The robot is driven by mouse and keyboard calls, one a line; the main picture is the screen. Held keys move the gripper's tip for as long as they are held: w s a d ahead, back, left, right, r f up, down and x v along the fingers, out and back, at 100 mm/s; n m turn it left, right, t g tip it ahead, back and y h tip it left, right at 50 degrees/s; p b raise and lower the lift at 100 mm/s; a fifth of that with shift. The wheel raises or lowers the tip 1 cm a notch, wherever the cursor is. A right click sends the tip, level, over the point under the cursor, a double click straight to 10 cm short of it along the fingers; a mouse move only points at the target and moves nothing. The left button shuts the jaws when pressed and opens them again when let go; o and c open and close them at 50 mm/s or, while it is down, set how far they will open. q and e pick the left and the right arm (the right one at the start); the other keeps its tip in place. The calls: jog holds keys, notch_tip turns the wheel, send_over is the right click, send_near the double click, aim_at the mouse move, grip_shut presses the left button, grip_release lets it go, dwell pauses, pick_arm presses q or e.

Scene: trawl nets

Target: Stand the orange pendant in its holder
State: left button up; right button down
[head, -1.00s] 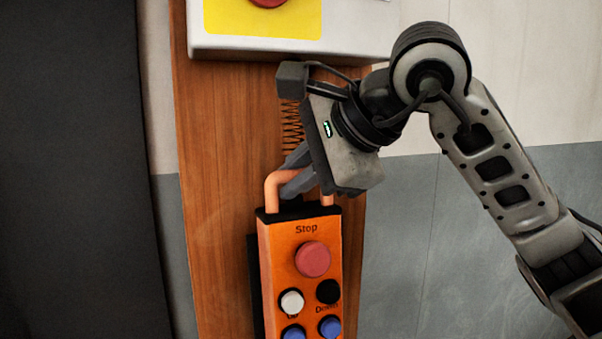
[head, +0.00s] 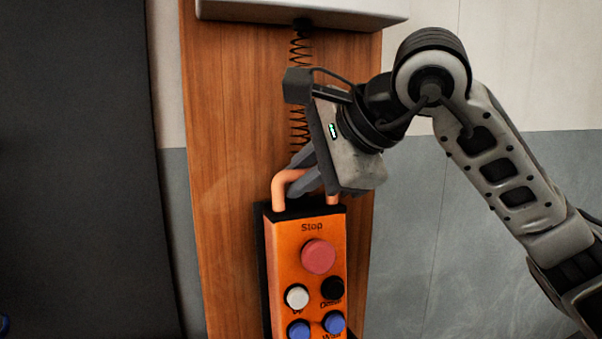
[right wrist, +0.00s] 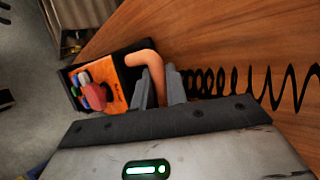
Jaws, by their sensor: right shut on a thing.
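The orange pendant (head: 290,243) hangs upright in front of a wooden board in the head view, with a red Stop button and white, black and blue buttons on its face. My right gripper (head: 298,185) is shut on the pendant's orange loop handle at its top. The right wrist view shows the handle (right wrist: 147,62) at the grey fingers (right wrist: 160,88) and the pendant's face (right wrist: 121,77) beyond. A dark part shows behind the pendant's left side; I cannot tell whether it is the holder. The pendant's lower end is outside the head view. My left gripper is not in view.
The wooden board (head: 225,180) stands close behind the pendant. A black coiled cord (head: 299,125) runs down from a pale box (head: 300,10) above. A dark panel (head: 80,170) stands at the left. The wall at the right is bare.

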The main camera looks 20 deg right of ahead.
jog(key=shift+f, duration=0.15)
jog(key=c, duration=1.3)
grip_release()
jog(key=shift+c, duration=0.2)
jog(key=shift+f, duration=0.15)
jog(key=v, duration=1.6)
jog(key=shift+s, duration=0.15)
